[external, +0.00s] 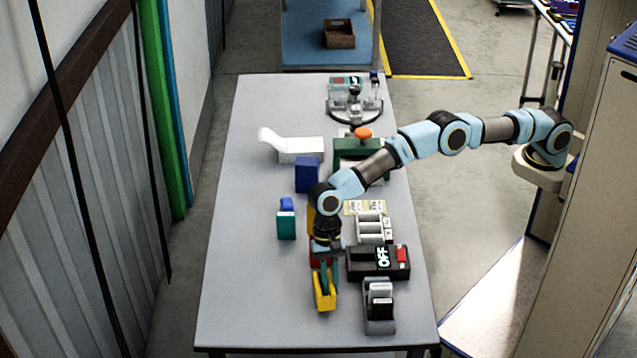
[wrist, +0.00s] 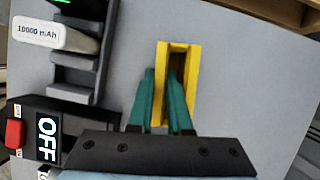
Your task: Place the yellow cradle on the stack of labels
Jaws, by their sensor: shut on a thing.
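The yellow cradle (external: 325,302) is a narrow open trough near the front middle of the table. It also shows in the wrist view (wrist: 190,92). My gripper (wrist: 161,75) has teal fingers and is shut on the cradle's left wall in the wrist view, with one finger outside and one inside the trough. In the external view my gripper (external: 323,270) points down at the cradle's far end. I cannot tell whether the cradle touches the table. Pale yellow printed labels (external: 365,207) lie farther back, right of my wrist; their stack height is unclear.
A black box marked OFF (external: 366,263) stands right of my gripper, with a grey tilted holder (external: 379,325) in front and a grey rack (external: 370,228) behind. A teal box (external: 286,226) and blue box (external: 307,175) stand left and back. The table's left front is clear.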

